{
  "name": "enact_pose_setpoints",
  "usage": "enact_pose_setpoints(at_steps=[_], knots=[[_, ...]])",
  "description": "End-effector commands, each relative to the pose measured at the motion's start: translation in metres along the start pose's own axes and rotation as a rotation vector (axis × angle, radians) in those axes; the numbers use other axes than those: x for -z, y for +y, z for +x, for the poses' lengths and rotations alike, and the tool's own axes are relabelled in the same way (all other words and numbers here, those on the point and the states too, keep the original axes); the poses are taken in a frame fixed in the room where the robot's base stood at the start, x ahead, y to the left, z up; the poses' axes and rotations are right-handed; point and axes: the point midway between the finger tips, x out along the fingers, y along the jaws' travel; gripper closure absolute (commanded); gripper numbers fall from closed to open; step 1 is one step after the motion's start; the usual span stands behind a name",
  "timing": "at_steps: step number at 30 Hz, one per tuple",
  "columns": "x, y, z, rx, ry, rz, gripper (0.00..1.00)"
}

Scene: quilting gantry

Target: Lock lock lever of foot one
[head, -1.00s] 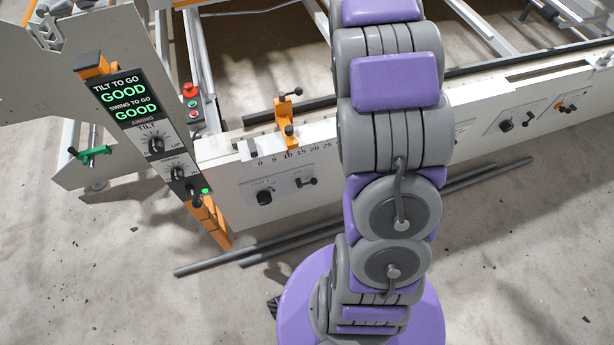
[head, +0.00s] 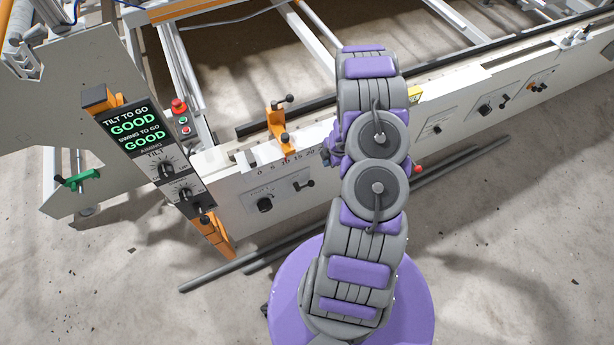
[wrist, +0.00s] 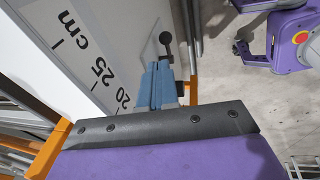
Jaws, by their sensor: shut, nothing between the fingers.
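The lock lever of foot one (head: 305,184) is a small dark handle on the labelled plate of the white front beam, right of the black foot knob (head: 265,205). My gripper (head: 331,154) is at the beam near the 20 mark, above and right of the lever, mostly hidden behind my arm in the head view. In the wrist view my blue-grey fingers (wrist: 159,72) are shut and empty beside the white scale face. A dark round-ended handle (wrist: 166,38) shows just beyond the fingertips; I cannot tell for certain whether it is the lever or whether they touch.
An orange clamp (head: 279,128) with dark handles stands on the beam near the 10 mark. The control post (head: 140,128) reads GOOD for tilt and swing. Grey rods (head: 225,272) lie on the floor before the beam. More knobs and levers sit farther right.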

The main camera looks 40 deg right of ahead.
Motion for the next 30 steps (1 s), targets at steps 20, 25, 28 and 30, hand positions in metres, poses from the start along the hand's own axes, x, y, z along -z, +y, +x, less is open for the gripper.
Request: enact_pose_setpoints(at_steps=[20, 25, 28, 30], knots=[[0.008, -0.014, 0.016, 0.017, 0.06, -0.031, 1.0], [0.01, -0.015, 0.039, 0.017, 0.063, -0.028, 1.0], [0.011, -0.015, 0.058, 0.017, 0.063, -0.03, 1.0], [0.013, -0.017, 0.072, 0.018, 0.064, -0.028, 1.0]])
